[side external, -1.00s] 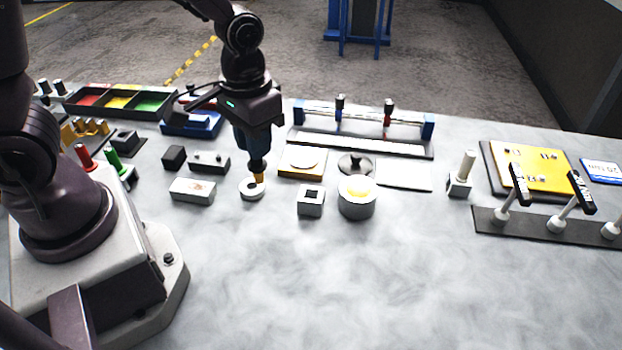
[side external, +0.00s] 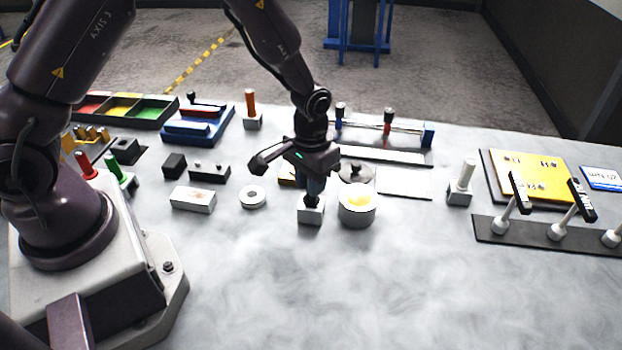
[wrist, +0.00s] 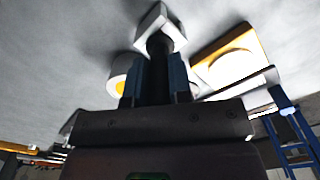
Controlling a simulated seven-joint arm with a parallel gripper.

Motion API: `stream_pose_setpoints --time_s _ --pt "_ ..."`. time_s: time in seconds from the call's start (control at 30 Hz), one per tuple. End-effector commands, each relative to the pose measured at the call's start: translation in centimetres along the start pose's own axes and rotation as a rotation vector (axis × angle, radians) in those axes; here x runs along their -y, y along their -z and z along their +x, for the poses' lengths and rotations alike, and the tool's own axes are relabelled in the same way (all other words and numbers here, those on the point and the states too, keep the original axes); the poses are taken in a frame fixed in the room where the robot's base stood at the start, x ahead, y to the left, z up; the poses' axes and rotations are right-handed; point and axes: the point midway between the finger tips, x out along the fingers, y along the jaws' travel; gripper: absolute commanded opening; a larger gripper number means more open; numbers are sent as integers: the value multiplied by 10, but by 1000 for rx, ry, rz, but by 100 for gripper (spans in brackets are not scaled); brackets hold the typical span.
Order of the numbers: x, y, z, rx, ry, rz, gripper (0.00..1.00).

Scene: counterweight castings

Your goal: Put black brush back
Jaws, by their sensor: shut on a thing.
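My gripper (side external: 314,188) points down over the white block with a square hole (side external: 311,215). Its blue fingers are shut on the black brush (side external: 311,202), which is upright. In the wrist view the dark brush (wrist: 158,50) runs from between the fingers to the block (wrist: 149,20). The brush's lower end is hidden at the block's top, so I cannot tell how deep it sits in the hole.
A round pot with yellow contents (side external: 357,213) stands close to the right of the block. A dark lid (side external: 357,170) lies behind it. An orange-handled tool (side external: 250,105) and a white-handled one (side external: 467,172) stand in blocks. The front of the table is clear.

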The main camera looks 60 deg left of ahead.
Motion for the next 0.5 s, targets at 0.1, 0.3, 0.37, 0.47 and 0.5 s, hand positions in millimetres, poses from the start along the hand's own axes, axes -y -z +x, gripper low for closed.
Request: stream_pose_setpoints --time_s 0.1,0.3,0.37,0.47,0.5 --pt "0 0 0 -1 0 0 0" --pt "0 0 2 -1 0 0 0" --pt "0 0 4 -1 0 0 0" --pt "0 0 5 -2 0 0 31" --pt "0 0 5 -2 0 0 40"
